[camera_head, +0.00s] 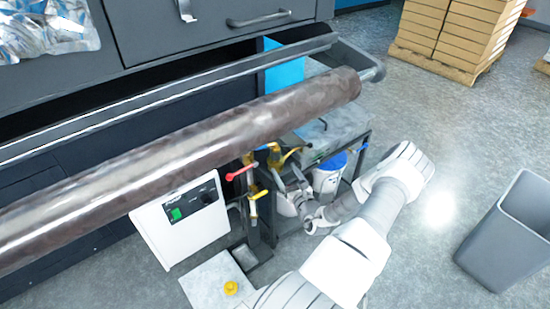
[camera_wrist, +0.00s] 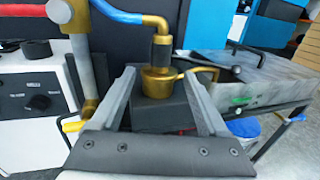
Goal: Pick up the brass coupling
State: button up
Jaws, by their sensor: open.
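The brass coupling (camera_wrist: 157,84) is a short gold-coloured cylinder in the wrist view. It sits under a black fitting on a brass pipe elbow, above a dark block. My gripper (camera_wrist: 159,75) is open, with one grey finger on each side of the coupling in the picture. I cannot tell how far the fingertips are from it in depth, and no grip shows. In the head view the brass coupling (camera_head: 275,157) is small and partly hidden below the large roll, and my gripper (camera_head: 287,176) is just below it.
The long dark roll (camera_head: 180,165) spans above the work area. A white control box (camera_head: 183,222) stands at left. Red (camera_wrist: 37,50) and yellow (camera_wrist: 72,123) valve handles and a blue hose (camera_wrist: 115,13) are close by. A grey bin (camera_head: 508,232) stands right on open floor.

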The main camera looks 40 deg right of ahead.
aim_at(277, 159)
jog(key=b+x, duration=0.1)
jog(key=x, duration=0.6)
jog(key=shift+b, duration=0.35)
jog(key=b+x, duration=0.2)
jog(key=x, duration=0.2)
jog(key=shift+w+d+b, duration=0.2)
jog(key=shift+w+b, duration=0.05)
jog(key=shift+b, duration=0.05)
jog(key=shift+w+d+r, duration=0.15)
jog(key=shift+w, duration=0.15)
jog(key=shift+c, duration=0.3)
grip_shut()
